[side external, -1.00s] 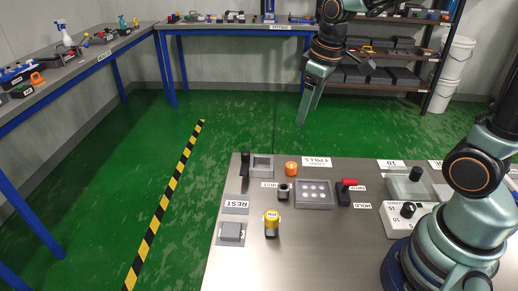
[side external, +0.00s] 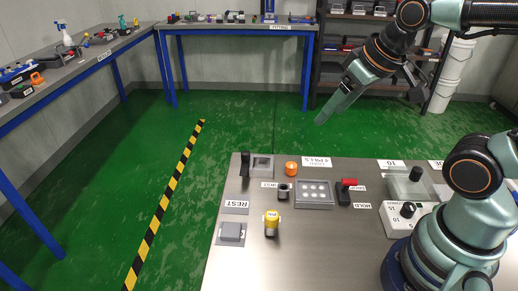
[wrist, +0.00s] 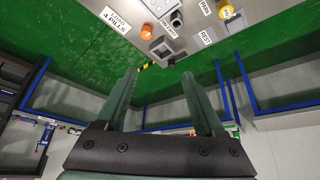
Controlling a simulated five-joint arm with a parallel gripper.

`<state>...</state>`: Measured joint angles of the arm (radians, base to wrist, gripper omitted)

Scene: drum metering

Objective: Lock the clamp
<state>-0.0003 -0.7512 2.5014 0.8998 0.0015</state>
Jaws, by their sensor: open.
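A small clamp with a red handle (side external: 348,183) on a dark body stands on the steel bench, just right of a grey plate with several pale round pockets (side external: 314,194). Its exact lever position is too small to tell. My gripper (side external: 320,121) hangs in the air beyond the bench's back edge, well away from the clamp and touching nothing. In the wrist view my gripper (wrist: 161,75) has its two fingers apart with nothing between them. The pocketed plate (wrist: 160,7) is partly visible at the top there; the red-handled clamp does not show in that view.
An orange dome (side external: 291,168), a dark cup (side external: 284,192), a black lever (side external: 245,164) and a yellow-topped piece (side external: 271,222) stand on the bench (side external: 310,255). Boxes with black knobs (side external: 407,210) stand at right. The air around my gripper is clear.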

